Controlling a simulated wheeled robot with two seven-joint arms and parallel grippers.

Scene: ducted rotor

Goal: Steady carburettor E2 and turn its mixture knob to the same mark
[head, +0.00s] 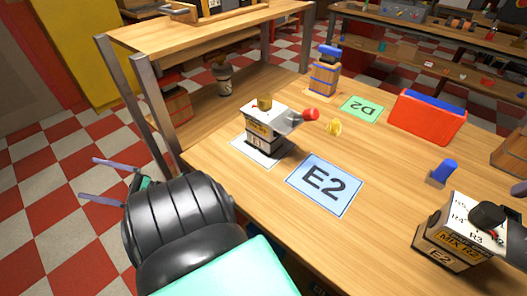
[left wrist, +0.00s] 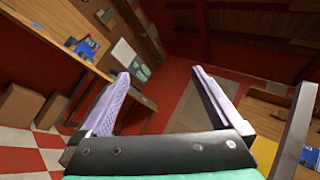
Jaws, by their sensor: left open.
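Carburettor E2 (head: 450,241) stands upright on the table at the lower right of the head view, partly cut off. Its label reads MIX R2, and marks including R3 lie around its black mixture knob (head: 487,215). The knob's exact pointing is hard to read. A blue card marked E2 (head: 325,184) lies bare on the table to its left. Another carburettor (head: 264,128) with a tan knob and a red-tipped part stands on a white card. My left gripper (head: 90,178) is open and empty, off the table's left side; its fingers also show in the left wrist view (left wrist: 160,74).
A red bin (head: 427,118), a green D2 card (head: 361,109), a wooden block with a blue top (head: 323,75) and a small blue item (head: 443,172) are on the table. A wooden shelf (head: 205,40) stands at the back left. The table's near middle is clear.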

